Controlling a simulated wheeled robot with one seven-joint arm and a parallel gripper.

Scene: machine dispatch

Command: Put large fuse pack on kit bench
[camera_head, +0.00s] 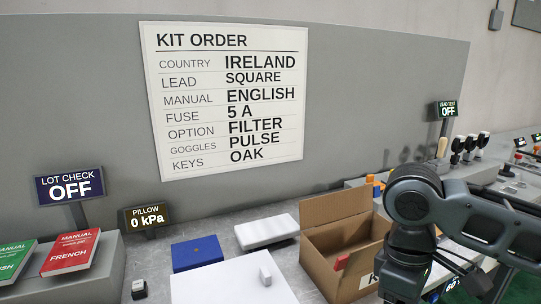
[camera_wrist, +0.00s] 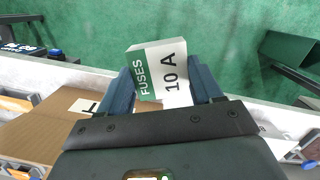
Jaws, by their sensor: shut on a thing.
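My gripper (camera_wrist: 165,88) is shut on a white and green fuse pack (camera_wrist: 158,68), labelled FUSES 10 A, in the wrist view. The pack is gripped between the two blue-grey fingers, its label facing the camera. Green floor shows beyond it. The pack cannot be made out in the head view, where my dark arm reaches in from the right. A grey metal bench top (camera_head: 232,254) lies below the kit order sign; I cannot tell from any label whether it is the kit bench.
An open cardboard box (camera_head: 326,254) stands on the bench beside my arm; it also shows in the wrist view (camera_wrist: 38,132). A blue box (camera_head: 197,253), white packs (camera_head: 267,231) and manuals (camera_head: 70,252) lie to the left. The KIT ORDER sign (camera_head: 228,100) reads fuse 5 A.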

